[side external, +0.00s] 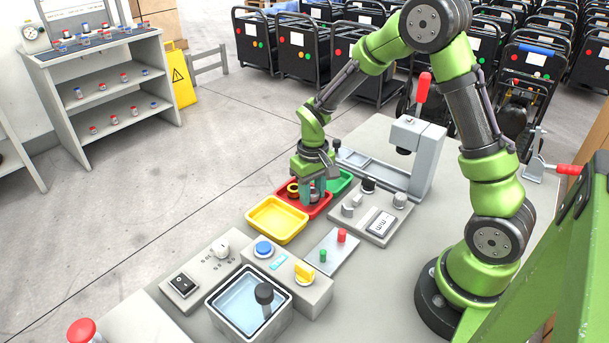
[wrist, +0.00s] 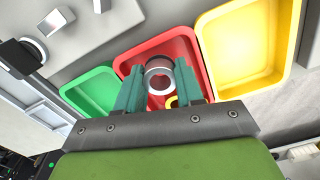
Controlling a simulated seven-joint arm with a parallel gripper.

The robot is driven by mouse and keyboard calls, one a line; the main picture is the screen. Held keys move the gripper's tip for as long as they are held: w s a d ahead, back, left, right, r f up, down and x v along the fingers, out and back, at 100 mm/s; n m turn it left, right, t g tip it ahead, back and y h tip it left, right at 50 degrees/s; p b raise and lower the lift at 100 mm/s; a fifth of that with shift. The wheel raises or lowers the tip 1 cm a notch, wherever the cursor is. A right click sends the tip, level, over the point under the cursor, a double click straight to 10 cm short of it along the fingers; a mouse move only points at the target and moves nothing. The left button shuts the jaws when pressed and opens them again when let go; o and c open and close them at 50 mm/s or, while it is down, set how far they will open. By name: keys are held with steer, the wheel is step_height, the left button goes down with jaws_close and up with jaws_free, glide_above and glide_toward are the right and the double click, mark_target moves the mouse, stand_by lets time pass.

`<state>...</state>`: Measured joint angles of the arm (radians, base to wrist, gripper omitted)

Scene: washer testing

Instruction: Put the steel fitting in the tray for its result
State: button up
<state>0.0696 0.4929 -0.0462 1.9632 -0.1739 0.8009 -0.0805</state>
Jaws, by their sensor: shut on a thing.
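The steel fitting (wrist: 160,78), a short grey ring-shaped piece, sits between the two teal fingers of my gripper (wrist: 158,82) in the wrist view. My gripper is shut on it. In the side view my gripper (side external: 313,192) points down over the red tray (side external: 318,211), and the fingers mostly hide the fitting there. The red tray also shows behind the fitting in the wrist view (wrist: 188,42). The yellow tray (side external: 262,229) and the green tray (side external: 346,181) stand on either side of it. I cannot tell whether the fitting touches the red tray's floor.
A yellow-ringed piece (wrist: 171,102) lies in the red tray, close to my fingers. A grey control box (side external: 377,222) with knobs stands right of the trays. A press with a red lever (side external: 422,88) stands behind. A water tank (side external: 248,303) is at the front.

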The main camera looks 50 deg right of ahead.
steer(key=shift+f, duration=0.75)
steer(key=shift+f, duration=0.15)
steer(key=o, duration=0.8)
